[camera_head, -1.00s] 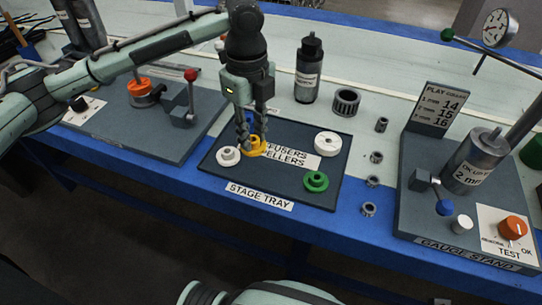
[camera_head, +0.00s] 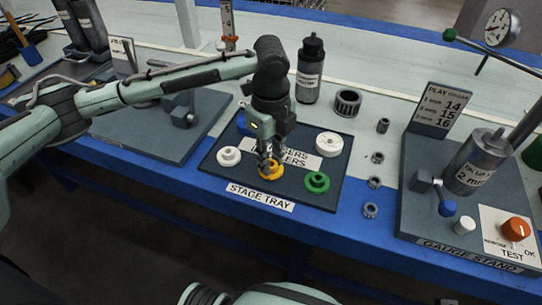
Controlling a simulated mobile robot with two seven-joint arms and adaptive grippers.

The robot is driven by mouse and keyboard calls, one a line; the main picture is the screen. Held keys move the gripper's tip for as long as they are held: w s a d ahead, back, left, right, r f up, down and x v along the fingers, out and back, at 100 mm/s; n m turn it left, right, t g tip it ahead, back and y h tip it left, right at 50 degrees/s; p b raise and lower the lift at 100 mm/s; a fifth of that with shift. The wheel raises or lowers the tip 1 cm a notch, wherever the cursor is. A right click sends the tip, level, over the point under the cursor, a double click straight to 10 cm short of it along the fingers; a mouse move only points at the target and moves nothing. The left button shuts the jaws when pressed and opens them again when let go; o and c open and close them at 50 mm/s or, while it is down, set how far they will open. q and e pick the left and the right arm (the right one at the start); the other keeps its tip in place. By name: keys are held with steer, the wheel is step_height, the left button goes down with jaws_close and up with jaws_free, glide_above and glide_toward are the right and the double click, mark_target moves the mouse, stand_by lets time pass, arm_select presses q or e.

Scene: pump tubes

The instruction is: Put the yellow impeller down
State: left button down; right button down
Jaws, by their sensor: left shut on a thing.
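The yellow impeller (camera_head: 271,172) is at the front middle of the dark stage tray (camera_head: 215,181), between a white impeller (camera_head: 229,156) on the left and a green one (camera_head: 317,182) on the right. My left gripper (camera_head: 268,164) points down from above with its fingers shut on the yellow impeller. The fingers cover part of its top. It is on or just above the tray; I cannot tell whether it touches. My right gripper is not in view.
A white ring part (camera_head: 329,144) and a partly hidden blue part (camera_head: 243,122) are on the tray's rear half. Several grey rings stand right of the tray, near the gauge stand (camera_head: 405,212). A black bottle (camera_head: 309,72) stands behind.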

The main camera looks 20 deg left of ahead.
arm_select(q)
steer(key=c, duration=1.3)
jaws_free()
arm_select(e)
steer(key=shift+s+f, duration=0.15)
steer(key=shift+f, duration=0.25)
arm_select(q)
step_height(320, 180, up, 4)
steer(key=shift+w+r, duration=0.1)
step_height(320, 180, up, 8)
steer(key=shift+r+p, duration=0.1)
steer(key=shift+p, duration=0.45)
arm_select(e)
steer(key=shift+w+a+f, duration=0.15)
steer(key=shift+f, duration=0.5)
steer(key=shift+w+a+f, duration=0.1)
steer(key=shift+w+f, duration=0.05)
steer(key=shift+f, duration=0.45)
